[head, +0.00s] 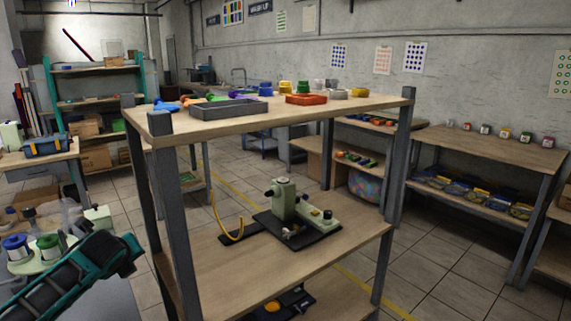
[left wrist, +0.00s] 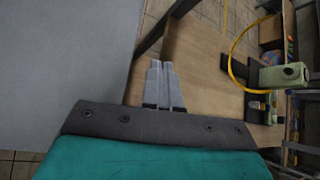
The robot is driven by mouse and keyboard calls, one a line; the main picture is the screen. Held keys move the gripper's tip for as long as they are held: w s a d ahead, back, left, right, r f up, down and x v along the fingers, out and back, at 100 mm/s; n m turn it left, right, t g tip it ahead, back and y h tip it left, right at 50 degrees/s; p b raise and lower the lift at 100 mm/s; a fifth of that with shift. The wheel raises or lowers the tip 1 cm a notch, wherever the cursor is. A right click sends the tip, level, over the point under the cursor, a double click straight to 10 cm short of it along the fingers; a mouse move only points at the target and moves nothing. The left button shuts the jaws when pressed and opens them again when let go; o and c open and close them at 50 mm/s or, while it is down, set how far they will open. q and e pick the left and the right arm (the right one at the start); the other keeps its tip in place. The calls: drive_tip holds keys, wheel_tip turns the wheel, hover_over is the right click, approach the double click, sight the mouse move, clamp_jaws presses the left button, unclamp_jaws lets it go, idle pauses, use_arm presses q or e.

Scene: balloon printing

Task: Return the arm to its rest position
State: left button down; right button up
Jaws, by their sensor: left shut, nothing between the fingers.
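My left arm (head: 75,272), teal and black, reaches in from the lower left in the head view, in front of the wooden shelf unit and left of its front-left post. My left gripper (left wrist: 155,84) shows in the left wrist view with its two grey fingers together and nothing between them. It points toward the edge of a wooden shelf board (left wrist: 205,85). The fingers cannot be made out in the head view. My right gripper is in neither view.
A pale green machine (head: 292,200) on a black base stands on the middle shelf, with a yellow hose (head: 222,222) beside it. A grey tray (head: 230,108) and coloured pieces lie on the top shelf. Spools (head: 48,246) stand at the lower left.

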use_arm(q)
drive_tip(key=s+d+f+n+h, duration=0.3)
drive_tip(key=s+d+f+n, duration=0.1)
drive_tip(key=s+d+f, duration=0.3)
drive_tip(key=s+d+f+n+h, duration=0.2)
drive_tip(key=s+d+f+n, duration=0.25)
drive_tip(key=d+f, duration=0.4)
drive_tip(key=s+d+n, duration=0.2)
drive_tip(key=s+n, duration=0.3)
drive_tip(key=s, duration=0.1)
drive_tip(key=s+d+f+n+t, duration=0.1)
drive_tip(key=s+d+n, duration=0.1)
drive_tip(key=s+n, duration=0.2)
drive_tip(key=s+d+f+n+t+h, duration=0.1)
drive_tip(key=s+d+n, duration=0.2)
drive_tip(key=s+n, duration=0.2)
drive_tip(key=s, duration=0.3)
drive_tip(key=shift+s+f+n, duration=0.25)
drive_tip(key=shift+s+n, duration=0.1)
drive_tip(key=shift+s, duration=0.05)
